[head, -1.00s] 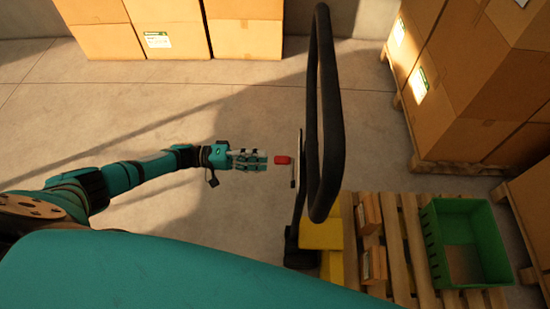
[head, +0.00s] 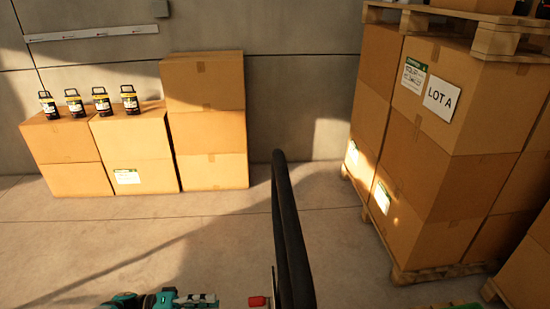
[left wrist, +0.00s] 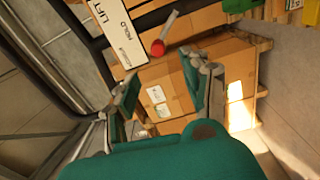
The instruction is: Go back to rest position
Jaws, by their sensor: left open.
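My left gripper (head: 195,299) is at the bottom edge of the head view, left of a red-tipped lever (head: 258,301). A gap shows between the fingertips and the red tip. In the left wrist view the two fingers of the gripper (left wrist: 163,88) are spread with nothing between them. The red knob (left wrist: 157,48) on its grey stem lies beyond the fingers there. The lever is beside a tall black handle loop (head: 290,240). My right gripper is in neither view.
Stacked cartons (head: 205,120) stand along the back wall, with several black-and-yellow devices (head: 102,100) on the lower stacks. A tall pallet load marked LOT A (head: 440,140) stands at right. Bare floor (head: 150,225) lies between. A white sign (left wrist: 118,32) shows near the knob.

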